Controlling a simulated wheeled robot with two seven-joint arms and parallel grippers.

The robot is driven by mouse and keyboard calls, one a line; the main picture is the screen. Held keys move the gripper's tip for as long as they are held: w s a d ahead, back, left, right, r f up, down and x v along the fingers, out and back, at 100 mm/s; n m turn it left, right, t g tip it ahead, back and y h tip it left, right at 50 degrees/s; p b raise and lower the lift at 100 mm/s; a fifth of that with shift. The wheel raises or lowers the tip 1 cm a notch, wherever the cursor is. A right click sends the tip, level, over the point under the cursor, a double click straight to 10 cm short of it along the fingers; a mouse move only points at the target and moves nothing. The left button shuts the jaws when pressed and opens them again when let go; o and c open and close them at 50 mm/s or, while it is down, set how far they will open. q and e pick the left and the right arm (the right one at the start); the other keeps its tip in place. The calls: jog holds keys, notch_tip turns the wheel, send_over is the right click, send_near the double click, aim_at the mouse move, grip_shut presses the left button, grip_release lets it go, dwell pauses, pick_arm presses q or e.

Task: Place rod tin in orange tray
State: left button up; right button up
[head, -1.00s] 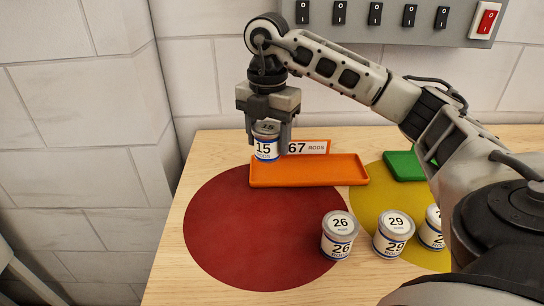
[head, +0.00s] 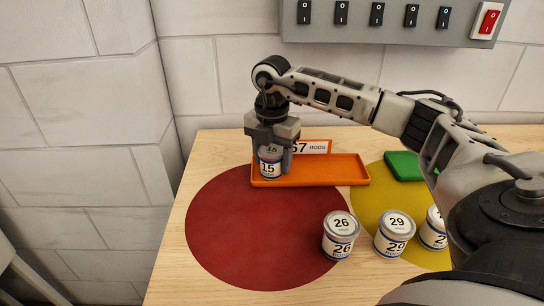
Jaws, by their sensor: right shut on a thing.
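My right gripper (head: 272,158) is shut on the tin marked 15 (head: 270,168), a white and blue tin with a grey lid. It holds the tin upright at the left end of the orange tray (head: 325,173). The tin's base is at the tray floor or just above it; I cannot tell if it touches. Behind the tray stands a sign (head: 318,147) reading RODS, its first digit hidden by my gripper. Tins marked 26 (head: 341,237) and 29 (head: 394,235) stand upright at the front. My left gripper is not in view.
A yellow disc (head: 382,190) lies to the right, with a green tray (head: 402,166) partly behind my right arm. A third tin (head: 433,236) is partly hidden by that arm. A switch panel (head: 390,30) hangs on the wall.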

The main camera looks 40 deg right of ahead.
aim_at(272, 149)
jog(key=o, duration=1.1)
jog(key=shift+f, duration=0.1)
notch_tip(272, 149, up, 12)
jog(key=shift+r, duration=0.2)
